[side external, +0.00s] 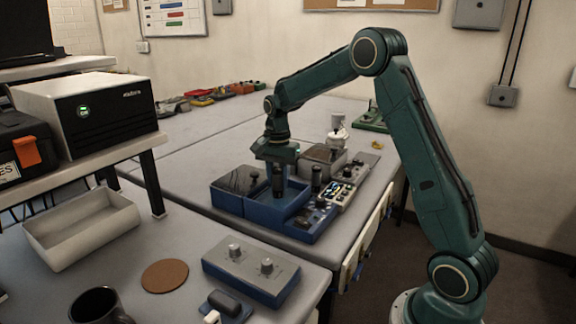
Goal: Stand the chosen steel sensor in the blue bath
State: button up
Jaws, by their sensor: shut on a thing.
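My green gripper (279,172) points straight down over the blue bath (262,215), an open-topped box on the table. It is shut on a slim upright cylinder (279,188), which looks dark here and seems to be the steel sensor. The cylinder's lower end is at or inside the bath's opening; I cannot tell whether it touches the floor of the bath.
A dark-topped blue box (238,182) adjoins the bath on the left. A panel of small controls (340,194) lies to the right, with a grey box (322,155) and a white vessel (336,135) behind. A grey two-knob box (250,268) is in front. The table behind is mostly clear.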

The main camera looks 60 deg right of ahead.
aim_at(278, 191)
jog(key=shift+f, duration=0.1)
jog(key=shift+f, duration=2.05)
jog(key=o, duration=1.1)
jog(key=shift+f, duration=0.15)
jog(key=shift+c, duration=0.2)
notch_tip(278, 191, up, 12)
jog(key=shift+r, duration=0.2)
